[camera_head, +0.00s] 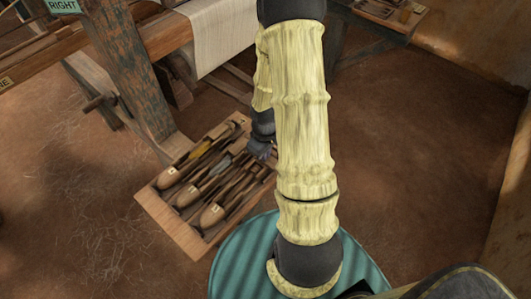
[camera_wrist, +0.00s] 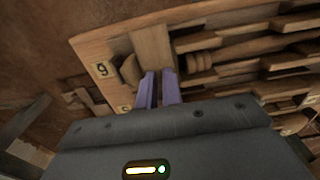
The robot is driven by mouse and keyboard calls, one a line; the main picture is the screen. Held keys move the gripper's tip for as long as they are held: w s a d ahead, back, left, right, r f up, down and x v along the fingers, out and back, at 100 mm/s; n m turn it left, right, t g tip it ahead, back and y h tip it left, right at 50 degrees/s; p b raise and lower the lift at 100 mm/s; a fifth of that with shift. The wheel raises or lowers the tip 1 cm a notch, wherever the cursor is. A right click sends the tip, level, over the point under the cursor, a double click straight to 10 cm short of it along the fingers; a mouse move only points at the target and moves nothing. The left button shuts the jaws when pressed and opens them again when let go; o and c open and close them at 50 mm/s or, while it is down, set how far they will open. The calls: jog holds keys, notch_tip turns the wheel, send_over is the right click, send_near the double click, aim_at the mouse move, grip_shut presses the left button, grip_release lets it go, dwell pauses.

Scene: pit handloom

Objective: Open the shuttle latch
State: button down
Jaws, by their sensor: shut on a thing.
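In the wrist view, the two purple fingers of my gripper (camera_wrist: 159,86) are close together, with a narrow gap between them. They are shut on a small wooden part whose shape is mostly hidden, at the lower end of a pale wooden bar (camera_wrist: 152,48). I cannot tell whether this part is the shuttle latch. In the head view, my gripper (camera_head: 262,150) is at the right side of the shuttle tray, partly hidden behind my arm. Several wooden shuttles (camera_head: 190,193) lie side by side in the tray.
The wooden shuttle tray (camera_head: 164,222) sits low beside the loom's upright post (camera_head: 135,75). White cloth (camera_head: 222,35) hangs from the loom. Bare floor (camera_head: 425,140) lies to the right.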

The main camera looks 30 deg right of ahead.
jog(key=c, duration=1.8)
grip_release()
jog(key=shift+w, duration=0.2)
jog(key=shift+s+d+r, duration=0.1)
jog(key=shift+s, duration=0.05)
jog(key=shift+r, duration=0.25)
notch_tip(320, 180, up, 17)
jog(key=p, duration=0.3)
jog(key=shift+f+p, duration=0.15)
jog(key=shift+p, duration=0.15)
jog(key=s+a+r+m+t+p, duration=0.1)
jog(key=s+a+r+p, duration=0.1)
jog(key=a+r, duration=0.1)
jog(key=s+a+r+m+p, duration=0.1)
jog(key=s+a+r+p, duration=0.1)
jog(key=a+r, duration=0.2)
jog(key=s+a+r+m+t+p, duration=0.1)
jog(key=a+r+m+p, duration=0.1)
jog(key=a+r, duration=0.2)
jog(key=shift+s+a+t+p, duration=0.25)
jog(key=shift+s+t+p, duration=0.05)
jog(key=shift+s+p, duration=0.1)
